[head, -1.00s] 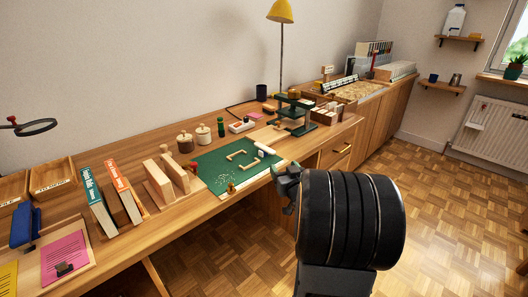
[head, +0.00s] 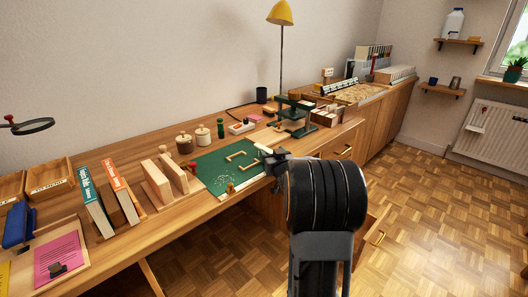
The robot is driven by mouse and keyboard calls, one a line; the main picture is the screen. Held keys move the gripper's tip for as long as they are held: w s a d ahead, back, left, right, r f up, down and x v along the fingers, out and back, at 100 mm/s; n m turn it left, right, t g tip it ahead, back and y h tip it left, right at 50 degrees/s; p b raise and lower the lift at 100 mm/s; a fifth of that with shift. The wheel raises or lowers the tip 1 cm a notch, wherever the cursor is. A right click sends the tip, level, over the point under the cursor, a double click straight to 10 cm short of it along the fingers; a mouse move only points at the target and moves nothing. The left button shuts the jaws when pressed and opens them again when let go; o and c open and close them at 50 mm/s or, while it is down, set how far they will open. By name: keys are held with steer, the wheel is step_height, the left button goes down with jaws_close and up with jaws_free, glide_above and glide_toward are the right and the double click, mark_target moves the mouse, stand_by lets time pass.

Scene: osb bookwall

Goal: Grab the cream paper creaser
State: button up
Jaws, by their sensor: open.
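A small cream piece (head: 262,148) lies at the right end of the green cutting mat (head: 214,166). It may be the paper creaser, but it is too small to tell for sure. My gripper (head: 272,161) is open, seen small and dark at the mat's right edge, just in front of the cream piece. I cannot tell whether they touch. My arm hides the counter's front edge to the right of the gripper.
Light wooden pieces (head: 236,156) lie on the mat. A dark green press (head: 296,116) stands behind and right of the gripper. Left of the mat are wooden blocks (head: 157,180) and upright books (head: 92,198). A drawer (head: 372,232) stands out at lower right.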

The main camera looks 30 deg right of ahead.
steer(key=shift+c, duration=0.2)
steer(key=c, duration=1.1)
steer(key=shift+r, duration=0.1)
